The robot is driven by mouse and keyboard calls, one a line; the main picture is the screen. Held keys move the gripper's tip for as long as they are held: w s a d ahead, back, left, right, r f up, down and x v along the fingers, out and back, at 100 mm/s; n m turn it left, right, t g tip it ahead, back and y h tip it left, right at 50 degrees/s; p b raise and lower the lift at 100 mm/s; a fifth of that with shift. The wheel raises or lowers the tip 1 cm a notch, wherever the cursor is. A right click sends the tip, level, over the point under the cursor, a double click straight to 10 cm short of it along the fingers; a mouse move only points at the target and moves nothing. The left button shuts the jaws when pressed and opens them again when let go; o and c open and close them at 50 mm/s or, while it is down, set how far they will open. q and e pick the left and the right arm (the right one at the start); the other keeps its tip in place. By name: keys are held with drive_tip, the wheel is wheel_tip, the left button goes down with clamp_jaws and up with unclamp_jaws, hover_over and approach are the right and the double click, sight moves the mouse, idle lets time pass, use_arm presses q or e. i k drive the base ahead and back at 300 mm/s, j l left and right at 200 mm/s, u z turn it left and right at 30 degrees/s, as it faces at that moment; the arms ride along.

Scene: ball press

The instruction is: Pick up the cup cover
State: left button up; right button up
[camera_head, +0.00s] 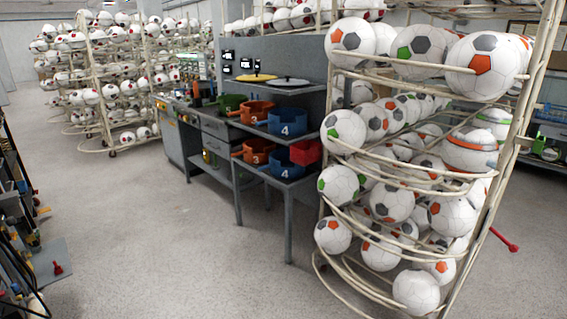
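Two flat round discs that look like cup covers lie on the upper shelf of a grey workbench, some way off in the middle of the view. One cover is yellow (254,78) and the other is pale grey or white with a dark knob (291,82). Below them stand round orange cups (257,111) and blue cups marked 4 (287,123) on two lower levels. The covers are apart from the cups. Neither of my grippers is in view.
A tall rack of footballs (410,150) stands close on the right, partly hiding the bench (212,124). More ball racks (110,75) stand at back left. Dark equipment lines the left edge (15,190). The pale floor (150,235) is clear in between.

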sight(288, 80)
drive_tip(key=i+j+u, duration=0.1)
drive_tip(key=i+u, duration=0.3)
drive_tip(key=i, duration=1.55)
drive_tip(key=i+j+z, duration=0.1)
drive_tip(key=i+z, duration=0.25)
drive_tip(key=i, duration=0.15)
drive_tip(key=i+j+z, duration=0.2)
drive_tip(key=i+z, duration=0.15)
drive_tip(key=i+j+z, duration=0.35)
drive_tip(key=i, duration=0.15)
